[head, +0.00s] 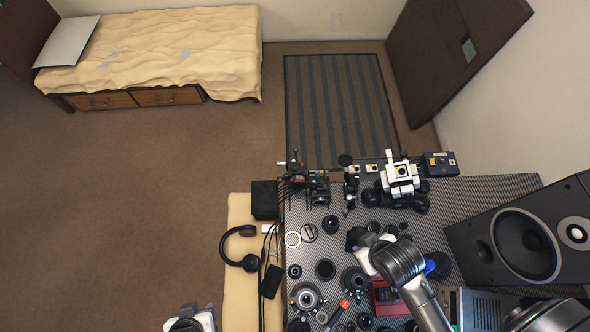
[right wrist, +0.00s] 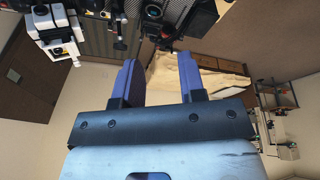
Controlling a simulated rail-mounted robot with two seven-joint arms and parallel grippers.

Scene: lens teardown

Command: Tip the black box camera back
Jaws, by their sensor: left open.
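A black boxy camera on a rig (head: 318,188) stands at the far left part of the grey bench; I take it as the black box camera, but cannot be sure. It seems to show at the top of the right wrist view (right wrist: 165,14), cut by the edge. My right gripper (head: 355,238) is over the bench, nearer than the camera and apart from it. In the right wrist view its two blue fingers (right wrist: 157,72) are spread with nothing between them. My left gripper (head: 188,322) is open at the bottom edge, left of the bench, partly cut off.
A white camera-like device (head: 400,172) stands right of the rig; a plain black box (head: 265,200) lies left of it. A speaker (head: 525,245) stands right. Open floor lies left.

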